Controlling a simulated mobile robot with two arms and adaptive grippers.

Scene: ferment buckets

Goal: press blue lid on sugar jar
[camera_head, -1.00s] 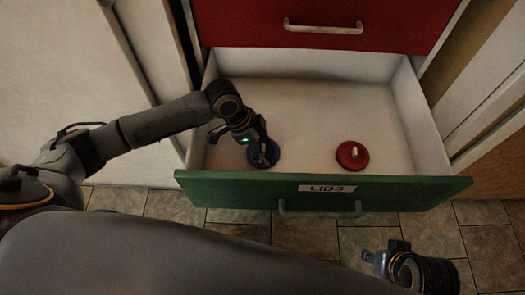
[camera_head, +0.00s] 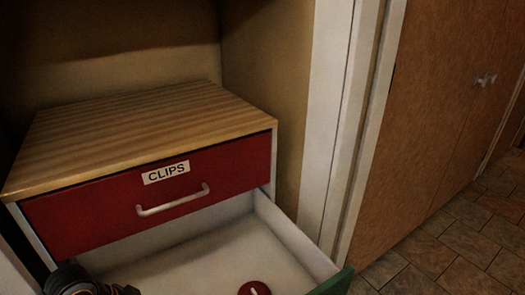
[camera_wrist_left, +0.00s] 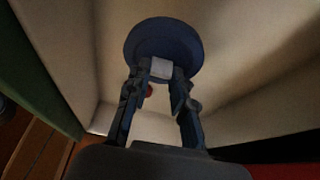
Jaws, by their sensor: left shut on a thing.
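The blue lid (camera_wrist_left: 163,40) is round with a pale knob (camera_wrist_left: 161,68) and shows in the left wrist view. My left gripper (camera_wrist_left: 160,74) is shut on that knob, with a fingertip on each side. In the head view only a dark part of my left arm (camera_head: 80,282) shows at the bottom left; the fingers and the blue lid are out of that picture. My right gripper is not in view. No sugar jar shows in either view.
A red lid (camera_head: 254,288) lies in the open drawer (camera_head: 215,262). The drawer's green front (camera_head: 335,284) shows at the bottom. Above it is a shut red drawer (camera_head: 150,190) labelled CLIPS, under a bare wooden top (camera_head: 140,125). A brown cabinet (camera_head: 440,110) stands at the right.

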